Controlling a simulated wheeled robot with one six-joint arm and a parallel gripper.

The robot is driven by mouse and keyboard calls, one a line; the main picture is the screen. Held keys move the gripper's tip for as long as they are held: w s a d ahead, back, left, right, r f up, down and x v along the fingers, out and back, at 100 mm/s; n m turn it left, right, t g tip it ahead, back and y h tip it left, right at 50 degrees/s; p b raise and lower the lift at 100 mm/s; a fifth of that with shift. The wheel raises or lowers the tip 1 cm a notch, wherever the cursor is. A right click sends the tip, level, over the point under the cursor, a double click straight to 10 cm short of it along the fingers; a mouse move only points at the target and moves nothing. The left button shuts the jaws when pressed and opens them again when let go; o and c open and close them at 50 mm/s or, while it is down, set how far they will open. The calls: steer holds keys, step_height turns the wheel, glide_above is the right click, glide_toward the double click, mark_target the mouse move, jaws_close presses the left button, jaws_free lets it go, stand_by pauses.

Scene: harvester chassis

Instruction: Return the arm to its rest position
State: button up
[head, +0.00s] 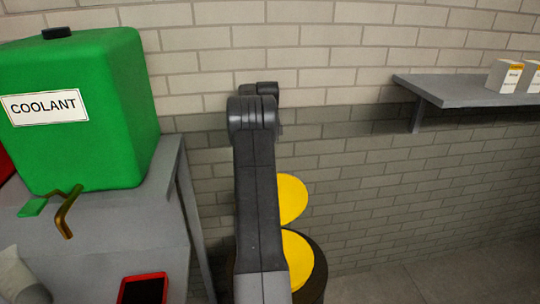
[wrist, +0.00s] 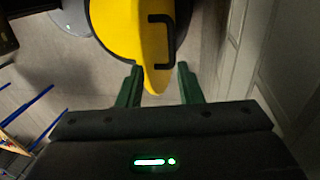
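My arm stands upright in the middle of the head view, its elbow high in front of the brick wall (head: 340,35). My gripper (wrist: 160,75) shows only in the wrist view. Its two green fingers are apart, with a gap between them and nothing held. Beyond the fingers is a yellow body (wrist: 130,30) with a dark handle-like bar; I cannot tell whether it is a part of my own base. In the head view my gripper is hidden or out of frame.
A green coolant tank (head: 90,150) with a tap stands on a grey bench (head: 150,235) at left, near a red-edged device (head: 143,289). Yellow discs (head: 292,198) and a dark drum (head: 318,275) are behind my arm. A shelf (head: 450,92) with small boxes (head: 505,75) is at right.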

steer(key=shift+f, duration=0.15)
step_height(320, 180, down, 9)
steer(key=shift+f+p, duration=0.15)
steer(key=shift+p, duration=0.7)
steer(key=shift+d+f, duration=0.1)
steer(key=shift+f, duration=0.05)
steer(key=shift+s, duration=0.15)
